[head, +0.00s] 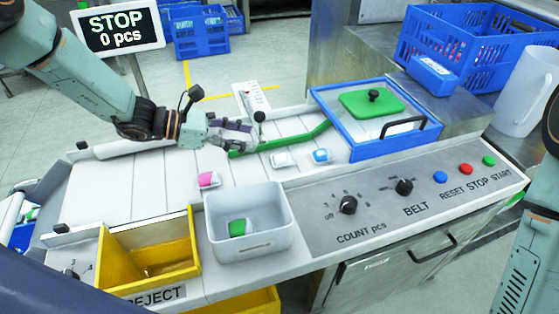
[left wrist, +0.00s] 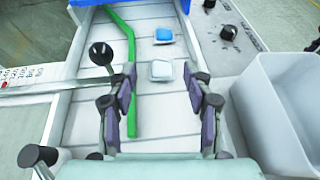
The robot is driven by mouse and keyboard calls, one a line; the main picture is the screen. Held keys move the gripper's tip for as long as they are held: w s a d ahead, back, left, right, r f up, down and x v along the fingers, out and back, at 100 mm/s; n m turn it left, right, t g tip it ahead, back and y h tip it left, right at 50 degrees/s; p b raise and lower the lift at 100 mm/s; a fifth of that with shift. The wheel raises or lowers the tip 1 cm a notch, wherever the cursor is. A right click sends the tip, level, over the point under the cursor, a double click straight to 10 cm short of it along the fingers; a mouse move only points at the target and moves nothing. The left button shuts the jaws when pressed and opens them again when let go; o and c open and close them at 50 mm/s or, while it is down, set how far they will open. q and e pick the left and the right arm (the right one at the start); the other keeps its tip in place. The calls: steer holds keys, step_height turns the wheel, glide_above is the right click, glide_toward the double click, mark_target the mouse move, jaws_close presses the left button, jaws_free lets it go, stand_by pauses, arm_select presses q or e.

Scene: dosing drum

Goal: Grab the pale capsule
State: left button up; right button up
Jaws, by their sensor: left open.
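The pale capsule (head: 281,159) lies on the white belt in the head view, just right of my left gripper (head: 247,132). In the left wrist view the pale capsule (left wrist: 162,71) lies beyond and between the spread fingertips of my left gripper (left wrist: 165,88), touching neither. My left gripper is open and empty over the belt. A blue and white capsule (head: 320,155) lies to the right of the pale one and also shows in the left wrist view (left wrist: 164,35). My right gripper is out of the picture.
A green guide rail (head: 290,142) runs beside the capsules to a blue-framed hatch (head: 345,148). A pink and white capsule (head: 208,180) lies on the belt near a grey bin (head: 219,204) holding a green capsule (head: 237,228). A yellow reject bin (head: 185,262) and control panel (head: 375,215) stand in front.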

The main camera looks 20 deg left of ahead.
mark_target(278, 158)
arm_select(q)
steer(key=f+b, duration=0.1)
steer(key=f, duration=0.1)
steer(key=d+f+b, duration=0.1)
steer(key=b, duration=0.1)
steer(key=shift+w+f, duration=0.15)
steer(key=shift+f, duration=0.25)
steer(key=shift+a+f+b, duration=0.1)
steer(key=shift+f+b, duration=0.2)
steer(key=shift+b, duration=0.3)
steer(key=shift+a+f+b, duration=0.3)
steer(key=shift+f+b, duration=0.05)
steer(key=shift+f, duration=0.2)
steer(key=shift+w+d+f, duration=0.15)
steer(key=shift+w, duration=0.05)
steer(key=shift+w+d+f, duration=0.1)
steer(key=shift+w+d, duration=0.05)
steer(key=shift+d, duration=0.45)
steer(key=shift+w+d+f, duration=0.1)
steer(key=shift+d, duration=0.5)
steer(key=shift+w+d+f+b, duration=0.25)
steer(key=shift+d+f+b, duration=0.05)
steer(key=shift+d+b, duration=0.1)
steer(key=x, duration=0.3)
steer(key=shift+w+d+f, duration=0.15)
steer(key=shift+d, duration=0.05)
steer(key=shift+w+d, duration=0.1)
steer(key=shift+d, duration=0.2)
